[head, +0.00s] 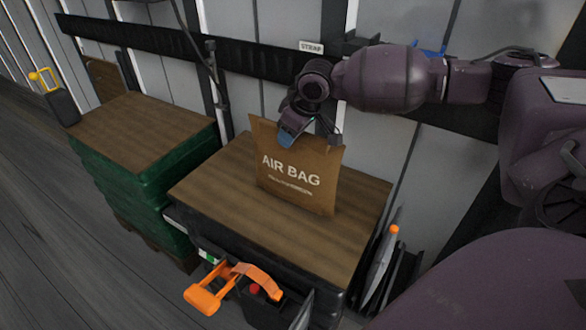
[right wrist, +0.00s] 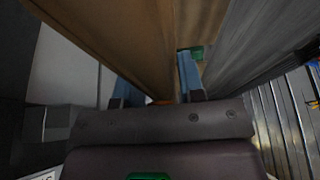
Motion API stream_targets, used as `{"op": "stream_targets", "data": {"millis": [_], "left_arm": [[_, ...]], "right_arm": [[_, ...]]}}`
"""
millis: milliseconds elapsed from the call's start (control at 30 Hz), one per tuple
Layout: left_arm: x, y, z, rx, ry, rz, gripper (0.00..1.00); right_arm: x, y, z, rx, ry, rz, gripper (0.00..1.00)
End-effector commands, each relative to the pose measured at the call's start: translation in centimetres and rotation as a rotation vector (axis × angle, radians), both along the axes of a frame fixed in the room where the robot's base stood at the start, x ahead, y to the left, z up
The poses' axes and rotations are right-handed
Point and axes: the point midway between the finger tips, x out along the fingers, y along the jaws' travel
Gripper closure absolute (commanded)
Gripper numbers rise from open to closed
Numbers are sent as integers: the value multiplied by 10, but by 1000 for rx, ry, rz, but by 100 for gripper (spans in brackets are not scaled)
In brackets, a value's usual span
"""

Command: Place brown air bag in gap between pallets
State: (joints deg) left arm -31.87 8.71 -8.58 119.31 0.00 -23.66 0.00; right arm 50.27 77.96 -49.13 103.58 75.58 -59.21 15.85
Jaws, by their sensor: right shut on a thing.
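The brown air bag (head: 298,180) hangs upright over the wooden top of the near stack (head: 235,205). White "AIR BAG" lettering faces me. My right gripper (head: 308,130) is shut on its top edge. In the right wrist view the bag (right wrist: 120,40) runs up between the blue fingers (right wrist: 158,85). I cannot tell whether its bottom edge touches the wood. A green stack with a wooden top (head: 140,130) stands to the left. A narrow gap separates the two stacks, left of the bag. My left gripper does not show.
An orange-handled tool (head: 235,285) is at the near stack's front. A dark rail (head: 255,60) with a "STRAP" label (head: 311,47) runs along the wall. A dark thing with a yellow handle (head: 60,98) stands at the green stack's left corner. Floor at left is clear.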

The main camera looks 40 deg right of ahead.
Motion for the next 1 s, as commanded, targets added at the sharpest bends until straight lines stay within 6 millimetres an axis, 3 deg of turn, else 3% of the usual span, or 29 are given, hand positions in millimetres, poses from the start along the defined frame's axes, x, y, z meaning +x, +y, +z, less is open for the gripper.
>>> {"op": "stream_targets", "data": {"millis": [333,467,667,1000], "left_arm": [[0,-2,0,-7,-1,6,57],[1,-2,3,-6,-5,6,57],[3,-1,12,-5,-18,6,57],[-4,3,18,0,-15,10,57]], "right_arm": [[0,0,2,0,-1,0,100],[0,0,11,0,-3,0,100],[1,0,49,1,-10,0,100],[0,0,137,1,-10,0,100]]}}
